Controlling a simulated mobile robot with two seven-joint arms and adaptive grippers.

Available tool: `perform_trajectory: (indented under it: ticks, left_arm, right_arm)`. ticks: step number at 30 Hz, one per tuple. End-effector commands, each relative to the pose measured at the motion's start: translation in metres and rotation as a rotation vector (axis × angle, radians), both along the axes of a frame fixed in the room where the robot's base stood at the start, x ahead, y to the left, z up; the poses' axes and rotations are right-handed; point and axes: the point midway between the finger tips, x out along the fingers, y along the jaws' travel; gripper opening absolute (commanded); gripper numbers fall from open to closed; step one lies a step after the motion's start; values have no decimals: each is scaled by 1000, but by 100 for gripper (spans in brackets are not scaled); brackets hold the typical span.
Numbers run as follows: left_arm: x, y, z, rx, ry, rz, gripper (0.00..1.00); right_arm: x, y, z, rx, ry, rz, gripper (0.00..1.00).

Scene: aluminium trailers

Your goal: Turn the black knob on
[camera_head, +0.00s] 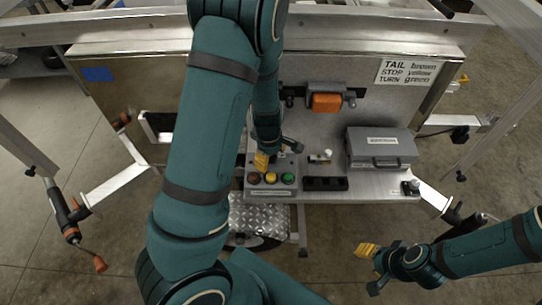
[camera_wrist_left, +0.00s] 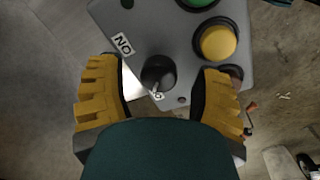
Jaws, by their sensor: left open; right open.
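The black knob (camera_wrist_left: 158,72) sits on the face of a grey control box (camera_wrist_left: 150,22) in the left wrist view, with a light pointer mark and a white "NO" label (camera_wrist_left: 123,44) beside it. My left gripper (camera_head: 262,160) is over the control box in the head view. It is open, with one yellow finger on each side of the knob and visible gaps to it. I cannot make out the knob in the head view. My right gripper (camera_head: 367,268) is open and empty, off the front right of the trailer shelf.
An orange connector (camera_head: 326,102) is on the back panel. Open floor lies in front.

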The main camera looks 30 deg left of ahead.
Motion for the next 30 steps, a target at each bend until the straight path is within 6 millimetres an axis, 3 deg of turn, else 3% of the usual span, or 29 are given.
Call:
perform_trajectory:
  ticks: [2,7,20,30]
  left_arm:
    - [0,0,0,0,0,0,60]
    - [0,0,0,0,0,0,1]
    - [-1,0,0,-1,2,-54,0]
    - [-1,1,0,-3,2,-298,0]
  right_arm:
    - [0,0,0,0,0,0,47]
    - [0,0,0,0,0,0,47]
    - [0,0,1,0,1,0,47]
    - [-1,0,6,0,3,0,47]
